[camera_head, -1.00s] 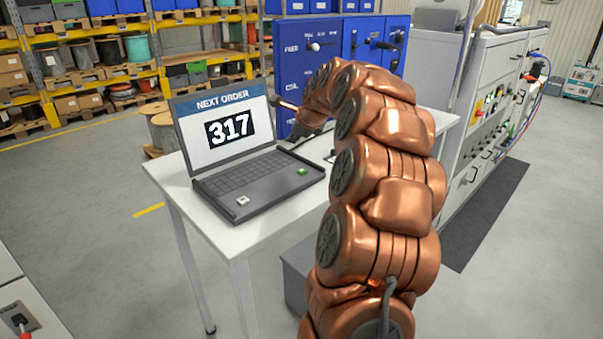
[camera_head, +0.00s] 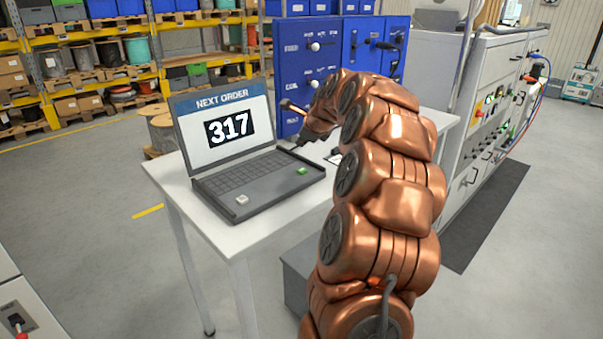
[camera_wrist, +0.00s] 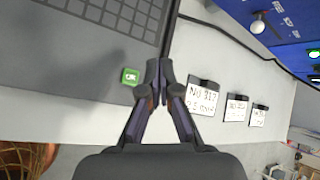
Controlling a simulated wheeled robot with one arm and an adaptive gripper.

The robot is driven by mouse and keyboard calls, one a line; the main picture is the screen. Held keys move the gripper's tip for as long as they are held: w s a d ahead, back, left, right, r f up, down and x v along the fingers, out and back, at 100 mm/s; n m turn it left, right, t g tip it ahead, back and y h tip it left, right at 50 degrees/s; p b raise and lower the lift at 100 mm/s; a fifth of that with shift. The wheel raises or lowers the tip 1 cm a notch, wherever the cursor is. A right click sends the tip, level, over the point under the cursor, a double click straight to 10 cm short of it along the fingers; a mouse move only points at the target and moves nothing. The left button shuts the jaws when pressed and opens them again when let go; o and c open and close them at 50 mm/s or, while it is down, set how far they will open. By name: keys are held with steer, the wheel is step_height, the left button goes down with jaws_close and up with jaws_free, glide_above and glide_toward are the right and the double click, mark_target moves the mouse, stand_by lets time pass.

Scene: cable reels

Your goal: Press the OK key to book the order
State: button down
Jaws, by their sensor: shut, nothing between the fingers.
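The laptop (camera_head: 240,178) stands open on the white table, its screen (camera_head: 224,122) reading "NEXT ORDER 317". The green OK key (camera_head: 303,171) is at the right front corner of its keyboard deck; in the wrist view the key (camera_wrist: 130,76) lies just left of my fingertips. My gripper (camera_wrist: 159,72) is shut and empty, its tips beside the key in the picture and apart from it. In the head view my gripper (camera_head: 297,144) is above the table, to the right of the laptop, partly dark against the blue panel. A pale key (camera_head: 242,200) sits at the deck's left front.
Several label cards, the nearest (camera_wrist: 197,97) reading No 317, lie on the table right of the laptop. A blue panel (camera_head: 300,68) with knobs stands behind the table. A grey machine cabinet (camera_head: 497,110) is at the right. Open floor lies at the left.

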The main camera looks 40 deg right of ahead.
mark_target(302, 171)
steer(key=shift+f+b, duration=1.05)
steer(key=shift+f, duration=2.15)
steer(key=shift+f, duration=0.2)
steer(key=shift+f, duration=0.2)
steer(key=shift+f, duration=0.5)
steer(key=shift+r, duration=0.15)
steer(key=shift+r+p, duration=0.4)
steer(key=shift+r, duration=0.35)
steer(key=shift+r, duration=0.1)
steer(key=shift+r+p, duration=1.4)
steer(key=shift+r, duration=1.05)
